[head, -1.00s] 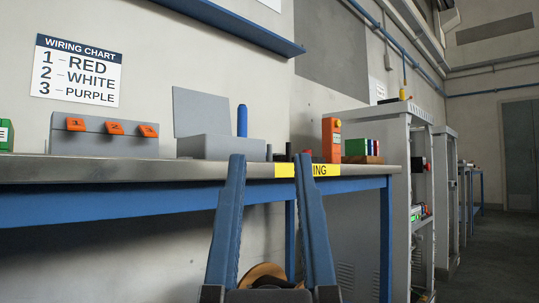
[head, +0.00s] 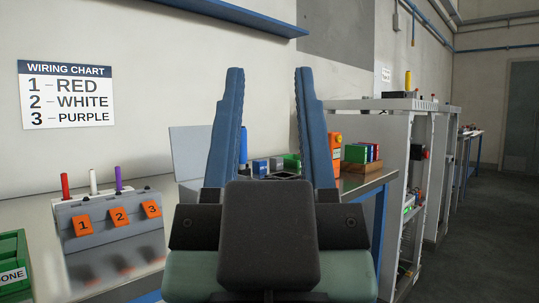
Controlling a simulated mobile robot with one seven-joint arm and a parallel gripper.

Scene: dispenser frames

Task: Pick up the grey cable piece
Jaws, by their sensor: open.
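My gripper (head: 269,72) is open and empty, its two blue fingers pointing up in the middle of the head view. A grey dispenser (head: 95,207) at the left has orange tabs numbered 1, 2 and 3. A red rod (head: 65,186), a white rod (head: 93,182) and a purple rod (head: 118,179) stand upright at its back.
A grey open lid (head: 190,148) and a blue cylinder (head: 243,148) stand behind the left finger. A green bin (head: 14,262) is at the lower left. An orange device (head: 335,145) and a wooden block holder (head: 352,167) are at the right. Grey cabinets (head: 397,150) stand beyond the bench.

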